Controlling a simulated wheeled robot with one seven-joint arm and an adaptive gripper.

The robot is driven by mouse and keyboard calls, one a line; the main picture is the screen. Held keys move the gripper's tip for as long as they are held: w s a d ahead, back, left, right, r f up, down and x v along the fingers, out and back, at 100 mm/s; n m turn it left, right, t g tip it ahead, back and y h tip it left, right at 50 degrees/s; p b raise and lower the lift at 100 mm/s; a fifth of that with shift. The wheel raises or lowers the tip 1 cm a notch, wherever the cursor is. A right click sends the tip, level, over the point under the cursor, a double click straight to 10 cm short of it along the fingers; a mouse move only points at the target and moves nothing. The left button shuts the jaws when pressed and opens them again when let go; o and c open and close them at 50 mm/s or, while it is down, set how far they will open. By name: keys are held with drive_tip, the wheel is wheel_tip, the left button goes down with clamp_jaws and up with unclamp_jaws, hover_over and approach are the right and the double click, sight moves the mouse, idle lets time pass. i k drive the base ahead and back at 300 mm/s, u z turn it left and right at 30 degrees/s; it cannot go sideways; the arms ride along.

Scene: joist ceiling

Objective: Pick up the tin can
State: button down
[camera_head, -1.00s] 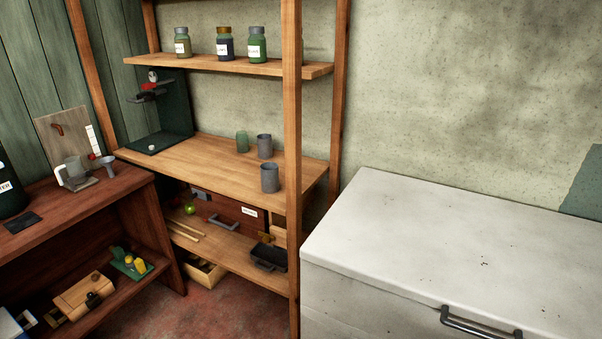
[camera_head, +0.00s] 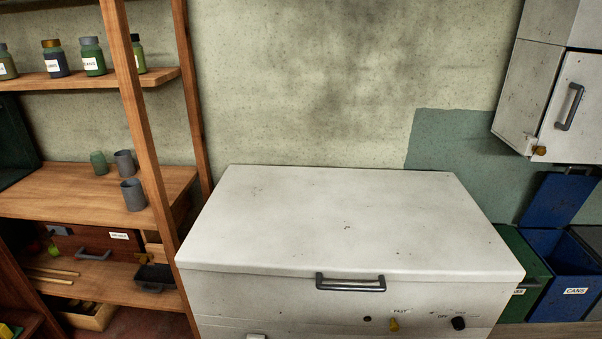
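Two grey metal-looking cylinders stand upright on the middle shelf at the left, a rear one (camera_head: 125,163) and a front one (camera_head: 134,196). Either could be the tin can; I cannot tell which, or whether they are cups. A small green glass-like cup (camera_head: 99,163) stands beside the rear one. My gripper is not in view.
A white chest freezer (camera_head: 340,215) with a front handle fills the middle; its top is bare. The wooden shelf unit (camera_head: 150,130) has an upright post near the cylinders. Labelled jars (camera_head: 92,57) stand above. A blue bin marked CANS (camera_head: 570,265) and wall cabinet (camera_head: 560,95) are right.

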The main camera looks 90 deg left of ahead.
sight(132, 189)
drive_tip(key=i, duration=0.95)
drive_tip(key=u, duration=3.75)
drive_tip(key=k, duration=0.25)
drive_tip(key=u, duration=1.65)
drive_tip(key=i, duration=1.9)
